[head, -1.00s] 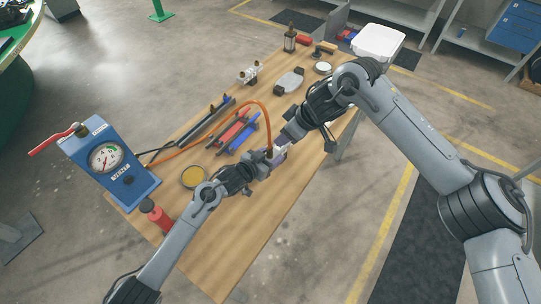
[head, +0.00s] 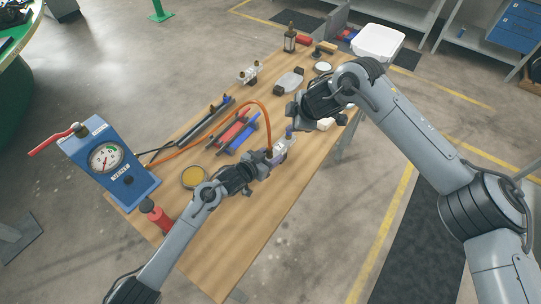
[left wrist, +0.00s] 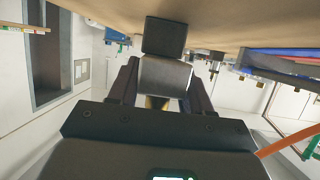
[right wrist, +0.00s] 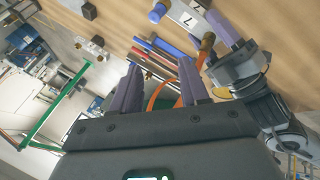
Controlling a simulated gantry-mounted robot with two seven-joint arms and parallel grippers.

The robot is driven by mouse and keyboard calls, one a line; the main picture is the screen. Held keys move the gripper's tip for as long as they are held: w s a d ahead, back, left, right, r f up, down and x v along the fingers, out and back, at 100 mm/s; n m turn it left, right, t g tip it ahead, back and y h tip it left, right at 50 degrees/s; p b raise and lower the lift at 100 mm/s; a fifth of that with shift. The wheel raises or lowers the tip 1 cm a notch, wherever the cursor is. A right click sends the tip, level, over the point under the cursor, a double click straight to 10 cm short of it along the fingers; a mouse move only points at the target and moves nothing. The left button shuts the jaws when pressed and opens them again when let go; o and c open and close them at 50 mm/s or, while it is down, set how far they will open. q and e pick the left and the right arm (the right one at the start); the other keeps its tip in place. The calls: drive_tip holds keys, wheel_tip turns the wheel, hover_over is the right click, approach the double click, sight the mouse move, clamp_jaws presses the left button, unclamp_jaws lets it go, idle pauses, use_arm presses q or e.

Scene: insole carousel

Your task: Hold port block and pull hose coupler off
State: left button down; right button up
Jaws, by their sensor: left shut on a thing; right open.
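The port block (head: 281,146) is pale, with numbered labels and a blue cap, and also shows in the right wrist view (right wrist: 190,14). My left gripper (head: 268,160) is shut on it above the table; a grey body (left wrist: 165,75) sits between its fingers in the left wrist view. The orange hose (head: 262,104) arcs from the gauge box to the block. Its brass-coloured coupler (right wrist: 207,41) is beside the block and left fingers; I cannot tell whether it is still seated. My right gripper (head: 296,111) is open and empty, up and right of the block; its fingers (right wrist: 158,64) show apart.
The blue gauge box (head: 108,160) with a red lever stands at the table's left end. A yellow-filled dish (head: 195,177), a red bottle (head: 156,214) and red and blue tools (head: 238,130) lie nearby. The table's (head: 235,240) front part is clear.

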drive_tip(key=w+d+r+n+t+h, duration=0.2)
drive_tip(key=w+r+n+t+h, duration=0.4)
drive_tip(key=w+r+n, duration=0.4)
drive_tip(key=g, duration=0.7)
hover_over(268, 149)
drive_tip(key=s+a, duration=0.2)
wheel_tip(268, 149, down, 16)
drive_tip(key=shift+h, duration=0.3)
drive_tip(key=shift+x, duration=3.25)
drive_tip(key=shift+s+d, duration=0.15)
drive_tip(key=shift+d, duration=0.05)
clamp_jaws()
unclamp_jaws()
